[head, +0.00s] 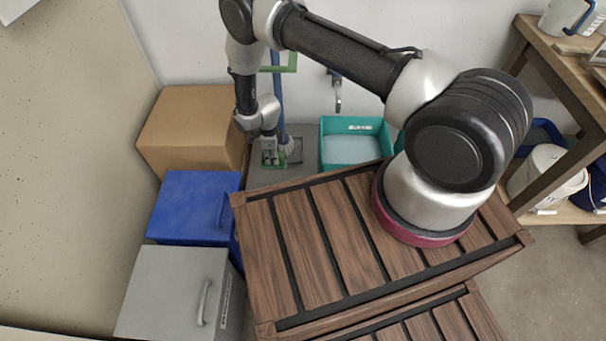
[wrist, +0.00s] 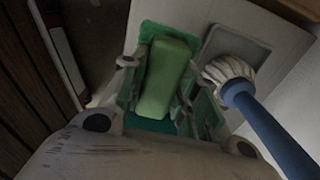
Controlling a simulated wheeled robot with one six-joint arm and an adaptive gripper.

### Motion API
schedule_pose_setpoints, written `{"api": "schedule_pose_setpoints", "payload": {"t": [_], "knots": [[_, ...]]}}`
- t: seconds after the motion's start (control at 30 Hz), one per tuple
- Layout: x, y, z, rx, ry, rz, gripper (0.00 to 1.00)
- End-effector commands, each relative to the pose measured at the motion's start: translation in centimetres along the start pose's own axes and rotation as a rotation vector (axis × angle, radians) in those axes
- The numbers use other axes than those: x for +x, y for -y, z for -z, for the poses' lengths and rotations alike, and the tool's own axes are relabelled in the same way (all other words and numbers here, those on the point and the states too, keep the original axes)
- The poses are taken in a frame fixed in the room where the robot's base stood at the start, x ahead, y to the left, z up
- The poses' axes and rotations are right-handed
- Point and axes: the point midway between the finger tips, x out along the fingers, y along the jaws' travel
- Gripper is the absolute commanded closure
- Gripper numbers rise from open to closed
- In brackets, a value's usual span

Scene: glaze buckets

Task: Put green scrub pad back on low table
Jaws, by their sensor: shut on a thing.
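My gripper (head: 269,160) reaches down over the grey low table (head: 302,178), at its left part near the wall. In the wrist view my gripper (wrist: 158,66) is shut on the green scrub pad (wrist: 165,80), a light green block between the two fingers. In the head view the pad is mostly hidden by the gripper. The table's pale top (wrist: 275,30) lies beyond the fingers in the wrist view. I cannot tell whether the pad touches it.
A mop with a blue handle (head: 277,85) and white head (wrist: 228,70) stands close right of my gripper. A teal basin (head: 327,150) is further right. A cardboard box (head: 190,125) and blue box (head: 190,205) are left. A wooden slatted crate (head: 325,245) is in front.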

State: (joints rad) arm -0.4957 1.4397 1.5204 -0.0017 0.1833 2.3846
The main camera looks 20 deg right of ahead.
Motion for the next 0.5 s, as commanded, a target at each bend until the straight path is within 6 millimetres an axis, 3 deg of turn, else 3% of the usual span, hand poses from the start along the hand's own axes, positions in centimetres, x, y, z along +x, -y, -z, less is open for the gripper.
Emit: {"api": "schedule_pose_setpoints", "payload": {"t": [0.2, 0.47, 0.5], "knots": [[-0.1, 0.0, 6.2, 0.003, -0.001, -0.001, 0.89], [-0.1, 0.0, 11.6, 0.002, 0.0, -0.001, 0.89], [0.7, -0.1, 11.7, -0.001, 0.0, -0.001, 0.89]]}}
